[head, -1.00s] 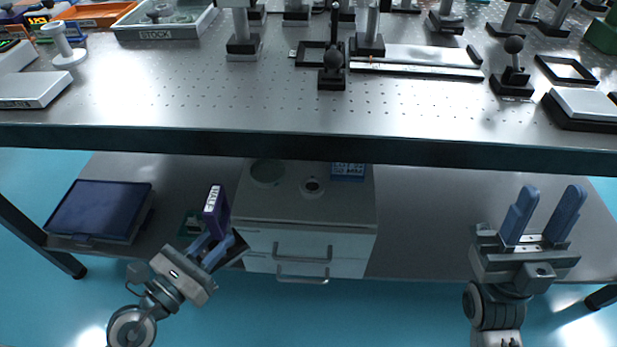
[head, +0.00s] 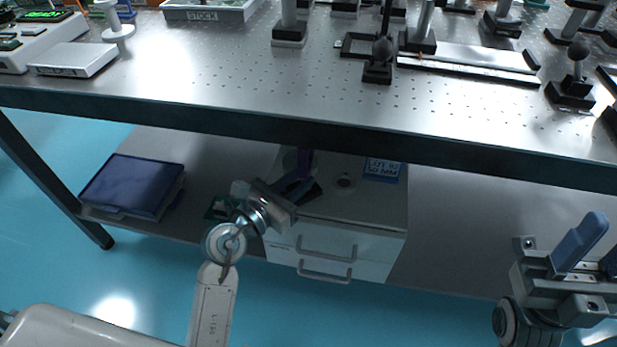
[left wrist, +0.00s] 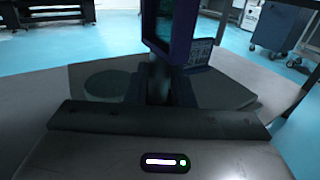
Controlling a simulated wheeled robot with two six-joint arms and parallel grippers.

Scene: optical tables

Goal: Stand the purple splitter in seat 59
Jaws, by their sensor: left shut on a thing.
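The purple splitter (head: 304,162) is held upright in my left gripper (head: 298,184). It is over the white drawer unit, just below the tabletop's front edge in the head view, and its top may be hidden by that edge. In the left wrist view the splitter (left wrist: 171,30) stands between the dark fingers (left wrist: 158,88), with a purple rim around a dark teal face. My right gripper (head: 602,243) is open and empty at the lower right, partly cut off by the picture edge. I cannot read any seat number 59 in these frames.
The perforated tabletop (head: 240,95) has a thick dark front edge (head: 230,120) above my left gripper. Posts, a black square frame (head: 352,45) and a long rail (head: 465,65) stand on it. Below are a blue case (head: 132,185) and the drawer unit (head: 385,225) on the lower shelf.

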